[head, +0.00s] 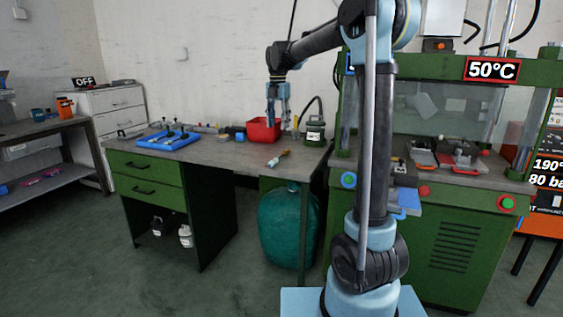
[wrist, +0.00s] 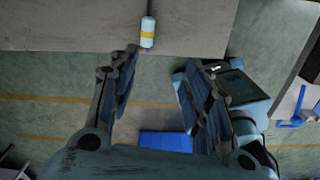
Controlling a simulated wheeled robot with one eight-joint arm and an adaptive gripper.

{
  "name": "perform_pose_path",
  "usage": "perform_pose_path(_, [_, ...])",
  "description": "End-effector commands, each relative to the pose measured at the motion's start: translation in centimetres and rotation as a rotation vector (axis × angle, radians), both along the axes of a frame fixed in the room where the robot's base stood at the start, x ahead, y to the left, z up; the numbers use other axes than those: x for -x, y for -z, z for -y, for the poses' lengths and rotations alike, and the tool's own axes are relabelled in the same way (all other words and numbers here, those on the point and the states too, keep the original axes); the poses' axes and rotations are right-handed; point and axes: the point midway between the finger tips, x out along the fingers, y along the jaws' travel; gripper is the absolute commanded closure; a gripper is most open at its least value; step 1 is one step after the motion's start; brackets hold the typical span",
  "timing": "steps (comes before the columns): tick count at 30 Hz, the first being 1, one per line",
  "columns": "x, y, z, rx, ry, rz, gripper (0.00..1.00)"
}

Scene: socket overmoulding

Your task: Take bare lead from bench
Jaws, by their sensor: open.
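My gripper (head: 277,118) points down over the right part of the bench (head: 220,152), in front of the red bin. In the wrist view the gripper (wrist: 156,62) is open, with nothing between its fingers. A blue tray (head: 153,147) on the left of the bench holds several small dark and pale pieces. I cannot tell whether one of them is the bare lead. In the wrist view a pale cylinder with a yellow band (wrist: 147,33) lies on the bench, just beyond the fingertips.
The red bin (head: 262,131) and a dark green canister (head: 315,130) stand at the back right of the bench. The green press (head: 455,235) stands to the right. The bench front middle is clear.

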Motion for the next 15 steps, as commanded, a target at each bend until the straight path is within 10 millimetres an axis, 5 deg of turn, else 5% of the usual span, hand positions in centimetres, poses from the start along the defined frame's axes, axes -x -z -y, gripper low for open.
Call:
perform_pose_path(8, [-1.9, 0.0, -2.4, -0.001, -0.116, -0.009, 0.56])
perform_pose_path(15, [-1.9, 3.7, -2.5, -0.001, -0.118, -0.009, 0.56])
